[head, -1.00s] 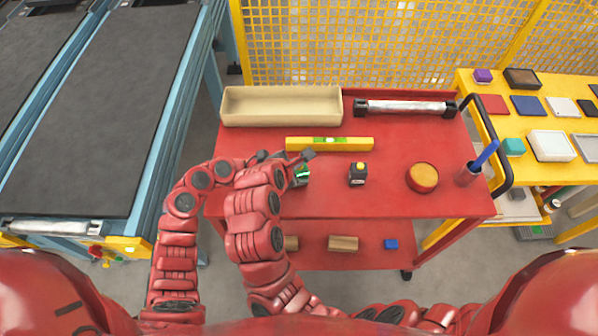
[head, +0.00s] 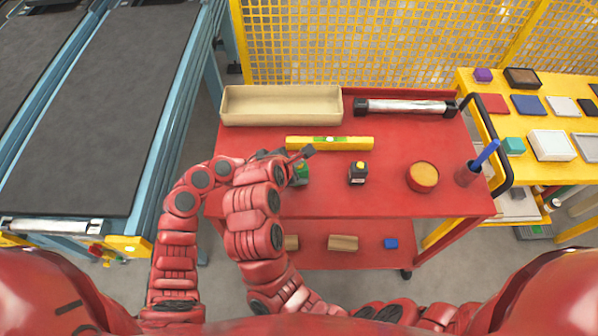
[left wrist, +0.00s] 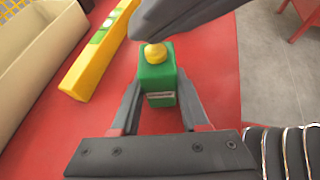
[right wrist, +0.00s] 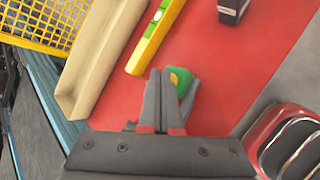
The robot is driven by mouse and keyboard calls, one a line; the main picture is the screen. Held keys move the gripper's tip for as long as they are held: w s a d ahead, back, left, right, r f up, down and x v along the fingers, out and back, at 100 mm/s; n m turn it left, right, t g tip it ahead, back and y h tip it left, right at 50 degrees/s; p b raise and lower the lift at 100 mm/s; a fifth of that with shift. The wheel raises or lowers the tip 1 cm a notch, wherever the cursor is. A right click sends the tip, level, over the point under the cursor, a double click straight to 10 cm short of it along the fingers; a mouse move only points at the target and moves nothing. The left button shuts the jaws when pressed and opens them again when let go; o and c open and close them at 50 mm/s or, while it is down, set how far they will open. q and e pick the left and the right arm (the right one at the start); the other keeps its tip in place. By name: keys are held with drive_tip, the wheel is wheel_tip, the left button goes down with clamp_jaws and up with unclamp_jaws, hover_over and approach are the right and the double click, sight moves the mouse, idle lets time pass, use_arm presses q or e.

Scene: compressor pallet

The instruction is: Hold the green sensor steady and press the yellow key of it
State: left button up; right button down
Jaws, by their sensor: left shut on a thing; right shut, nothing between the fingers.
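The green sensor (head: 301,174) stands near the left side of the red cart top. In the left wrist view the green sensor (left wrist: 158,78) sits between the two fingers of my left gripper (left wrist: 158,90), which is shut on it. Its yellow key (left wrist: 154,53) is on top. The tip of my right gripper overlaps the key's upper edge there; I cannot tell whether they touch. My arms hide part of the sensor in the head view.
On the cart top (head: 395,202) are a beige tray (head: 235,117), a yellow level (head: 300,143), a metal cylinder (head: 405,106), a black box with yellow top (head: 358,176), a round red tin (head: 422,180) and a cup (head: 467,174) with a blue tool. The front right is free.

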drive_tip(key=shift+r, duration=0.4)
wheel_tip(320, 180, up, 5)
idle(0.6)
use_arm(q)
drive_tip(key=o, duration=1.1)
drive_tip(key=shift+c, duration=0.2)
drive_tip(key=v, duration=1.2)
drive_tip(key=shift+s+a+f, duration=0.1)
use_arm(e)
drive_tip(key=shift+s+f, duration=0.1)
